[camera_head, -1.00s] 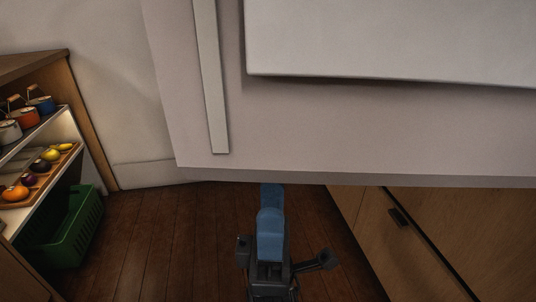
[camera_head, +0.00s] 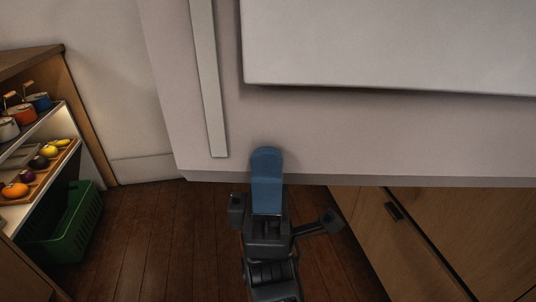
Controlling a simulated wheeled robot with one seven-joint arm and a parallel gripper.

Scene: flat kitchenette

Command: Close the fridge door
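A large pale grey fridge front (camera_head: 300,135) fills the top of the view, with a long vertical handle strip (camera_head: 209,80) on its left part. A lighter panel (camera_head: 390,45) stands out at the upper right and casts a shadow below it; I cannot tell whether it is part of the fridge door, or how far the door is open. My gripper (camera_head: 267,170) is in front of the fridge front's lower edge, right of the handle's lower end. Only one blue finger shows clearly, so its opening is hidden. I cannot tell whether it touches the surface.
A wooden shelf unit (camera_head: 80,100) on the left holds pots (camera_head: 38,102) and a tray of fruit (camera_head: 45,170). A green crate (camera_head: 70,225) stands at its foot. Wooden cabinet fronts (camera_head: 450,240) with a dark handle are at the lower right. Dark floor (camera_head: 160,240) is clear between.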

